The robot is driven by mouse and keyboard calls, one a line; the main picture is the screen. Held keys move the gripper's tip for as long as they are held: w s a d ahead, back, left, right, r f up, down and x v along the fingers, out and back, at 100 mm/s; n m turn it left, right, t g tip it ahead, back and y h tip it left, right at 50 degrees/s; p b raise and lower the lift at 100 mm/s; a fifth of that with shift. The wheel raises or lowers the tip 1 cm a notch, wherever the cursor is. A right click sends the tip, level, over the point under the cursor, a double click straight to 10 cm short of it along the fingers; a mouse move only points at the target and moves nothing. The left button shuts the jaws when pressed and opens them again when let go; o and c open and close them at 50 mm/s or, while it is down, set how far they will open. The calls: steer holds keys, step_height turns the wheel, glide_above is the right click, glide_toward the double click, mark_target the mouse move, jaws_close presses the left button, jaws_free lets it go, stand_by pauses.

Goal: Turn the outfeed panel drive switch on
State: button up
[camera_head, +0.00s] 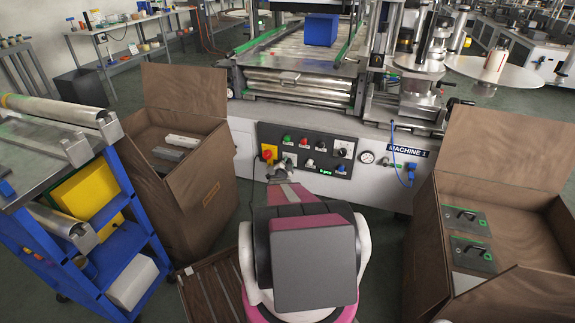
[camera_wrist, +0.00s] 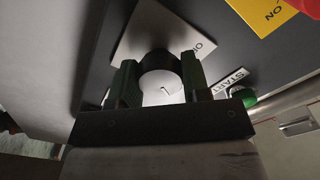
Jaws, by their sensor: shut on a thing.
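The dark control panel (camera_head: 312,172) is on the front of the white machine in the head view. My gripper (camera_head: 282,170) reaches its lower left part. In the wrist view my gripper (camera_wrist: 158,82) is shut on a round black switch knob (camera_wrist: 160,62), one finger on each side. Behind the knob is a pale square plate (camera_wrist: 145,30), tilted in the picture, with partly hidden lettering near its right corner. The knob's setting cannot be told. I cannot read a panel name that says outfeed.
A red knob on a yellow plate (camera_wrist: 262,14) and a green button (camera_wrist: 243,97) by a START label are close by in the wrist view. Open brown boxes stand left (camera_head: 205,190) and right (camera_head: 425,235). A blue cart (camera_head: 125,245) is at far left.

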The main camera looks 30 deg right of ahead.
steer(key=shift+m, duration=1.3)
steer(key=o, duration=0.9)
steer(key=shift+o, duration=0.2)
steer(key=v, duration=1.1)
